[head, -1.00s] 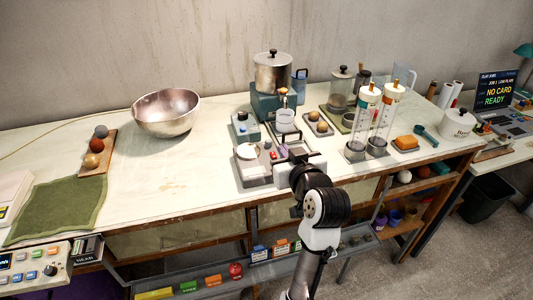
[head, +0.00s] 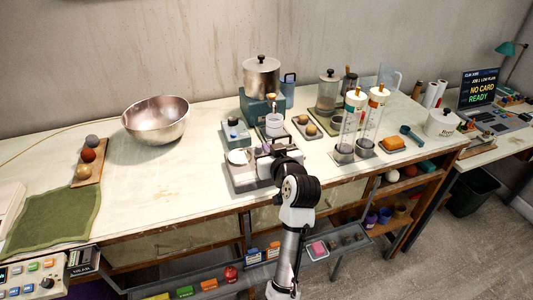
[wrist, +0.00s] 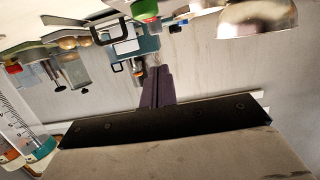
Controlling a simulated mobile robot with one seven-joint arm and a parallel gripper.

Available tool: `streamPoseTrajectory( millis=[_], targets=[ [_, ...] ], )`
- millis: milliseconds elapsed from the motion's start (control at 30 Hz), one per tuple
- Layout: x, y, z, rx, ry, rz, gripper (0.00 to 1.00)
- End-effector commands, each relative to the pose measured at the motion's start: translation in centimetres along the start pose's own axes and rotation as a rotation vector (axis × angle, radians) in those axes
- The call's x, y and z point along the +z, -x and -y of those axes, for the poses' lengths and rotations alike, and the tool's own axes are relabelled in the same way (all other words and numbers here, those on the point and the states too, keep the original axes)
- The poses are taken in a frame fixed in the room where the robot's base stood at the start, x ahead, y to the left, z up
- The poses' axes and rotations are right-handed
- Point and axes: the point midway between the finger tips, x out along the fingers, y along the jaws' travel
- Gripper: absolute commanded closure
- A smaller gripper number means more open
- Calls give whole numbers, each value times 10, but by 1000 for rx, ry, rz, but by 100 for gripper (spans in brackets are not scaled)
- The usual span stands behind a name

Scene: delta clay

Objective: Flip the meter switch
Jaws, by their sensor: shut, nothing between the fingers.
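A grey bench unit (head: 245,178) stands at the table's front edge in the head view, with a round white dish (head: 239,157) on its left part. I take it to be the meter, but I cannot make out its switch or the switch's position. My gripper (head: 266,149) is over the right part of this unit, and my wrist hides much of it. In the wrist view the dark purple fingers (wrist: 157,86) are together with nothing between them. Whether they touch the unit cannot be told.
Behind the unit stand a small blue box (head: 235,133) and a metal pot (head: 261,78) on a teal base. Tall clear cylinders (head: 372,125) are to the right. A metal bowl (head: 156,120) is to the left, with clear tabletop between.

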Motion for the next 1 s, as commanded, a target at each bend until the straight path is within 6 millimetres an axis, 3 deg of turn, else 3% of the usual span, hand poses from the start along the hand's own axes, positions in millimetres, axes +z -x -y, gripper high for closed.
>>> streamPoseTrajectory(
  millis=[100,200,400,867,1000],
  targets=[
    [-3,-24,1,-3,0,3,100],
    [17,-25,0,-1,-2,5,100],
    [35,-30,0,-1,0,2,100],
    [39,-31,0,0,0,-1,100],
    [39,-41,-4,0,-1,-2,100]
  ],
)
